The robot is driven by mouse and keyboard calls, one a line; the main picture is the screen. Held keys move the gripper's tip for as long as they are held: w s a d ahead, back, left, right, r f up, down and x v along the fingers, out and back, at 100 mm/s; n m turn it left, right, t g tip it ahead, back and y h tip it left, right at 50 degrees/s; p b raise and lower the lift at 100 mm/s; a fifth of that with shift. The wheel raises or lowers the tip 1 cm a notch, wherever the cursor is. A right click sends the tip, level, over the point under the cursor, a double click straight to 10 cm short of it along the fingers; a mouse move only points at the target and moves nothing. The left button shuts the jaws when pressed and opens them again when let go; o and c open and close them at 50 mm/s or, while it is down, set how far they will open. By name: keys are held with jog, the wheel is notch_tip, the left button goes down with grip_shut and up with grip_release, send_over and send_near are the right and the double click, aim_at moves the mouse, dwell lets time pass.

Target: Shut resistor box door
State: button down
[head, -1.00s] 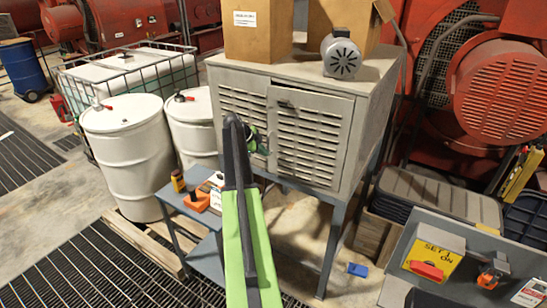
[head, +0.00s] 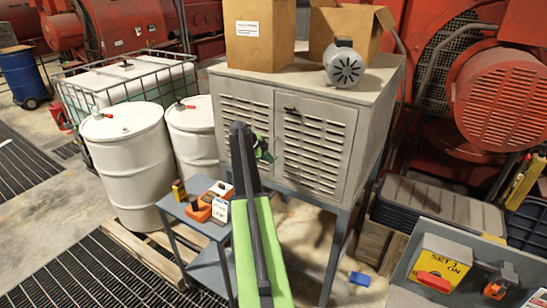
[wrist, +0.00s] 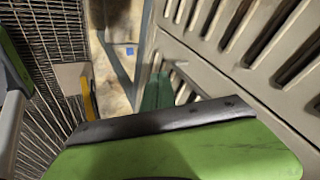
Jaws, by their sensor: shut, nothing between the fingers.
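The resistor box (head: 375,115) is a grey louvred metal cabinet on legs, in the middle of the head view. Its door (head: 316,148) is the right-hand louvred front panel, with a small dark handle (head: 291,110) near its upper left corner. The door looks nearly flush with the front; I cannot tell whether a small gap remains. My gripper (head: 265,150) is shut and empty, in front of the louvres near the door's left edge and partly hidden by my arm. Louvred panels (wrist: 245,35) fill the right of the wrist view, close to my gripper. Contact is unclear.
Cardboard boxes (head: 258,38) and a grey motor (head: 343,65) stand on the cabinet. White drums (head: 130,160) are at left. A small blue-grey table (head: 184,212) with small items stands below my arm. A grey panel with a yellow box (head: 440,262) is at lower right.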

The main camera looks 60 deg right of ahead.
jog(key=a+p+v, duration=0.1)
jog(key=p+v, duration=0.7)
jog(key=v, duration=0.2)
jog(key=shift+s+a, duration=0.15)
jog(key=shift+a, duration=0.15)
jog(key=shift+f, duration=0.1)
